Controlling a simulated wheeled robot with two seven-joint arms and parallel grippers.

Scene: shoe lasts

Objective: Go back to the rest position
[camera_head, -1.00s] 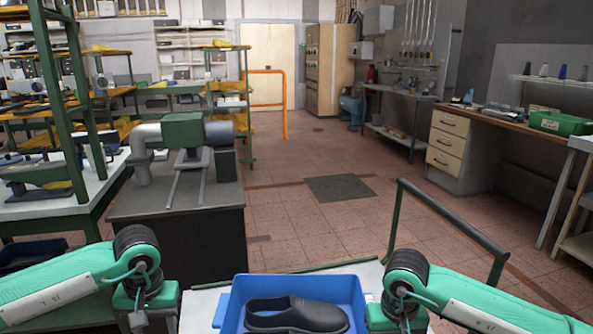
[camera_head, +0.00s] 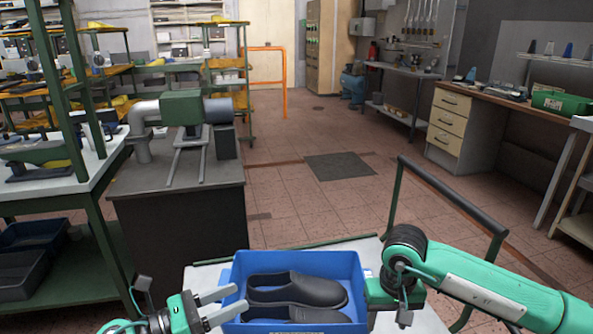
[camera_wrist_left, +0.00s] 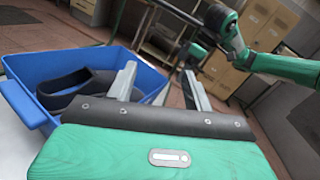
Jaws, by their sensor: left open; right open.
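My left gripper (camera_head: 231,301) is at the left side of the blue bin (camera_head: 357,262), with its two grey fingers apart and nothing between them. In the left wrist view the fingers of my left gripper (camera_wrist_left: 160,74) are spread beside the blue bin (camera_wrist_left: 22,103). Two dark slip-on shoes lie side by side in the bin, the back shoe (camera_head: 300,285) and the front shoe (camera_head: 285,313). My right arm comes in from the right, its joint beside the bin; its gripper fingers do not show.
The bin stands on a pale cart top (camera_head: 205,277) with a dark push handle (camera_head: 450,200). A dark bench with a grey and green machine (camera_head: 185,108) stands at left. A green-legged table (camera_head: 70,190) is further left. The tiled floor (camera_head: 300,215) ahead is clear.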

